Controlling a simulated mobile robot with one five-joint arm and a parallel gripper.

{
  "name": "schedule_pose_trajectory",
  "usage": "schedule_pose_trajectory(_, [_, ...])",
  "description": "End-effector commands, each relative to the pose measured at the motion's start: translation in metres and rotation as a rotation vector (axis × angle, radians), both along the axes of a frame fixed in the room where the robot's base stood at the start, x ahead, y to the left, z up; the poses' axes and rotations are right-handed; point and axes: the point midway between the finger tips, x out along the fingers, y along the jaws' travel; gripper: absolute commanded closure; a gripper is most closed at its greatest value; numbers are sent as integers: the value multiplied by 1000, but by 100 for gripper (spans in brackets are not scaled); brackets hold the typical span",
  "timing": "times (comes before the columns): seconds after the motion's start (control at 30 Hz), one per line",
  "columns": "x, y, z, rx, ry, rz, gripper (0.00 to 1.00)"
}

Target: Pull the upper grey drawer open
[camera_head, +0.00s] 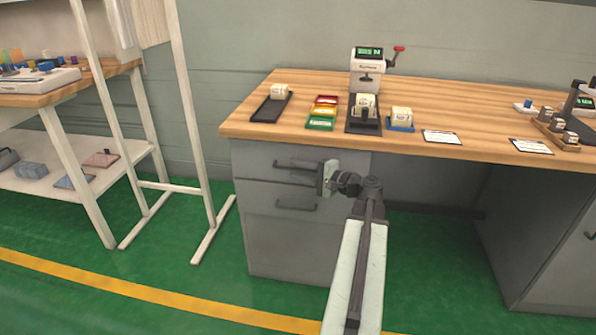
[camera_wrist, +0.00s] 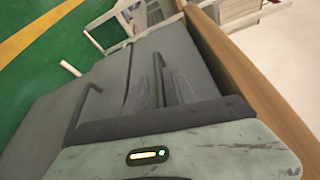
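The upper grey drawer (camera_head: 258,160) is in the cabinet under the left end of the wooden workbench. Its front looks flush with the cabinet, so it appears shut. Its dark bar handle (camera_head: 290,166) shows left of my gripper (camera_head: 322,178). In the wrist view the upper handle (camera_wrist: 159,76) stands just beyond the body of my gripper (camera_wrist: 150,125), close to the bench edge. My gripper is near the handle's right end; I cannot tell whether they touch. My fingertips are not clear, so their opening is hidden.
A lower drawer with its own handle (camera_head: 296,207) is below. The wooden benchtop (camera_head: 245,125) overhangs the drawers and carries trays, a scale-like device (camera_head: 367,68) and cards. A white frame (camera_head: 208,200) stands to the left. Green floor (camera_head: 180,260) is clear in front.

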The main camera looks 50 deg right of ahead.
Motion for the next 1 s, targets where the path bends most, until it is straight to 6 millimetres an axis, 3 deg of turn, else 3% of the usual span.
schedule_pose_trajectory(0.33, [9,2,-1,0,0,0,67])
schedule_pose_trajectory(0.47, [9,2,-1,0,1,0,100])
schedule_pose_trajectory(1.0, [8,1,-1,0,0,-1,100])
